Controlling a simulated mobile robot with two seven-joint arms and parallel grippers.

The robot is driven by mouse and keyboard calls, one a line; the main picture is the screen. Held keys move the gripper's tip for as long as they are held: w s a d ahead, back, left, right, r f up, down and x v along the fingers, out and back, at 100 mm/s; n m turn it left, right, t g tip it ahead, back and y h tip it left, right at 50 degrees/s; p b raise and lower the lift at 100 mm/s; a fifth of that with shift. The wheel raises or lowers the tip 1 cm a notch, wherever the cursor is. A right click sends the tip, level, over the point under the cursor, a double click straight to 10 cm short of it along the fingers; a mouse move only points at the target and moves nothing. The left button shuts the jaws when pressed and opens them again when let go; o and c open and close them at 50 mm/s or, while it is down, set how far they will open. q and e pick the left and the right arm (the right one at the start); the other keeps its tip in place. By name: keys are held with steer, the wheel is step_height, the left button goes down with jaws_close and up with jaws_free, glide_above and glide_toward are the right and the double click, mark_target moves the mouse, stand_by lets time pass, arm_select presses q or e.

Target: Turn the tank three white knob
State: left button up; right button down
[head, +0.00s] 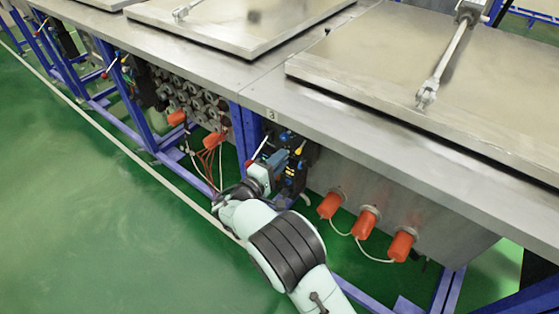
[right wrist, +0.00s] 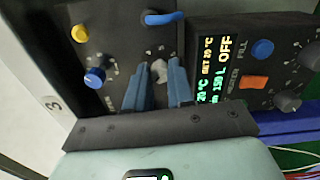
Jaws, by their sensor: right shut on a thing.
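The white knob (right wrist: 158,70) is on the dark control panel of tank three, in the right wrist view. My right gripper (right wrist: 160,64) has its two blue-grey fingers on either side of the knob and is shut on it. In the head view my right gripper (head: 275,161) is at the panel under the tank's front edge, and the knob is hidden there. A "3" label (head: 271,115) is on the tank's edge above. The left gripper is not in view.
In the right wrist view, a blue knob (right wrist: 95,78), a yellow button (right wrist: 80,33) and a blue handle (right wrist: 163,18) surround the white knob. A display (right wrist: 215,68) reading OFF is to the right. Orange connectors (head: 364,222) hang under the tank. The green floor (head: 95,220) is clear.

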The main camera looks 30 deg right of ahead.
steer(key=shift+a, duration=0.1)
steer(key=c, duration=1)
jaws_free()
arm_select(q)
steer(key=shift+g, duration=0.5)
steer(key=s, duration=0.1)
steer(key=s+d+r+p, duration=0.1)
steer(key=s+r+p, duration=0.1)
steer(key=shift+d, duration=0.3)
arm_select(e)
steer(key=v, duration=1.3)
steer(key=shift+s+a, duration=0.1)
steer(key=shift+a, duration=0.05)
